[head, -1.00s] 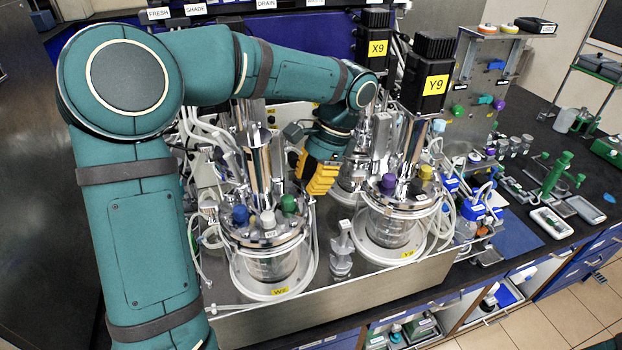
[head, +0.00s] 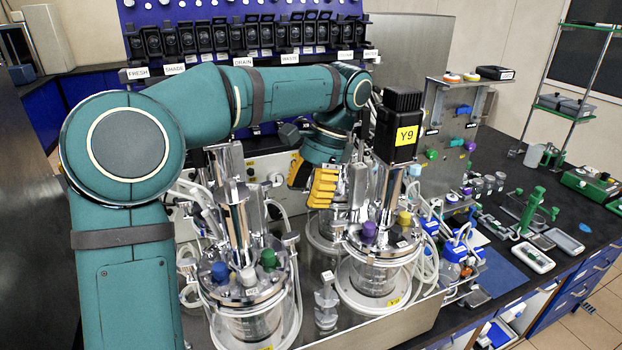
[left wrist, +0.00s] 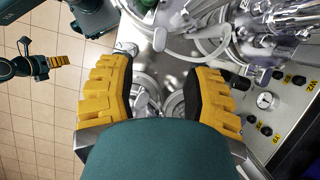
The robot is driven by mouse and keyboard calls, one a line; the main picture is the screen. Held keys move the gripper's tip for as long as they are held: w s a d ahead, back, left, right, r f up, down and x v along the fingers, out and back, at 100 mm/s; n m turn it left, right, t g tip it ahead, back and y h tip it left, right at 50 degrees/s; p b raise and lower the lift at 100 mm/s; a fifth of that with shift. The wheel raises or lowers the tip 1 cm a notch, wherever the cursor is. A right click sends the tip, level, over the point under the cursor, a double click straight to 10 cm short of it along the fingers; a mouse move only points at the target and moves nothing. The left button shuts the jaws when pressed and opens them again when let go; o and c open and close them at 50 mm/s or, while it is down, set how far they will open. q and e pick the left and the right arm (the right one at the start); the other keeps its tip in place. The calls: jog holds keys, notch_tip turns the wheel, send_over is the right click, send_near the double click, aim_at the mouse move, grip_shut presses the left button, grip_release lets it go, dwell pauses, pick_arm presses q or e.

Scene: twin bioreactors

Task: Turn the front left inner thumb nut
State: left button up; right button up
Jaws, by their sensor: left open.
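The front left vessel (head: 248,320) has a round metal lid (head: 240,293) with blue, white and green caps. Small fittings crowd its rim, and I cannot single out the front left inner thumb nut. My left gripper (head: 322,188) hangs behind and right of this vessel, above the rear glassware, apart from the front lid. In the left wrist view the left gripper (left wrist: 162,75) is open with nothing between its yellow fingers; shiny round metal parts lie beyond them. What looks like my right gripper (left wrist: 60,61) shows small at the upper left, over the floor, its jaws unclear.
The front right vessel (head: 375,275) stands close by, with the tall black Y9 block (head: 398,125) above. Tubes and metal posts crowd around both vessels. A panel with a gauge (left wrist: 265,100) is at the right of the wrist view. The black bench (head: 510,215) holds small tools.

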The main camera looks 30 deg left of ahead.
pick_arm(q)
jog(key=shift+v, duration=1.35)
pick_arm(e)
jog(key=shift+s, duration=0.1)
